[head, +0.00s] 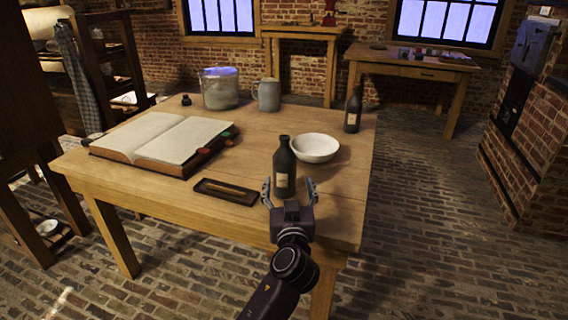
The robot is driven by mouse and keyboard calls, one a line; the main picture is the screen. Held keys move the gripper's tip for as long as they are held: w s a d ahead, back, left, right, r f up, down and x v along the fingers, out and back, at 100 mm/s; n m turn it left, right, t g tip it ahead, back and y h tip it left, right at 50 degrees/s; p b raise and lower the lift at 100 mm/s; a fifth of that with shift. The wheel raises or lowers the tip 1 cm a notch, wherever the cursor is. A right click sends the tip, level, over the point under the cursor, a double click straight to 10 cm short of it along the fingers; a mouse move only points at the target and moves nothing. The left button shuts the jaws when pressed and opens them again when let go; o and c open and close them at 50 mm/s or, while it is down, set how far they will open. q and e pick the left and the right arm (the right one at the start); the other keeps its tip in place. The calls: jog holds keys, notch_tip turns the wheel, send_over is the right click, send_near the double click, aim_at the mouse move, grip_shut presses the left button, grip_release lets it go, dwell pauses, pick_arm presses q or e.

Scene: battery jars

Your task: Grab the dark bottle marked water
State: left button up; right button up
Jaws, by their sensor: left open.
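A dark bottle (284,160) with a pale label stands upright near the front right of the wooden table. A second dark bottle (353,108) with a pale label stands farther back by the table's right edge. The writing on both labels is too small to read. My left gripper (288,190) is open at the nearer bottle, with one finger showing on each side of its lower part. I cannot tell whether the fingers touch it. The gripper hides the bottle's base. My right gripper is not in view.
A white bowl (315,148) stands just behind and right of the nearer bottle. A small dark tray (226,192) lies to its left. An open book (165,141), a grey mug (268,95) and a glass jar (219,90) are farther back on the table (105,178).

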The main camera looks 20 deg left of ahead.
aim_at(287, 173)
pick_arm(q)
jog(key=shift+w+a+f, duration=0.1)
jog(key=shift+w+a, duration=0.05)
jog(key=shift+w, duration=0.35)
jog(key=shift+w+a+r, duration=0.2)
jog(key=shift+w, duration=0.3)
jog(key=shift+w+a+r, duration=0.15)
jog(key=shift+w+a, duration=0.05)
jog(key=shift+w, duration=0.25)
jog(key=x, duration=0.5)
jog(key=shift+s+a, duration=0.15)
jog(key=shift+a, duration=0.15)
jog(key=shift+c, duration=0.4)
jog(key=c, duration=1.5)
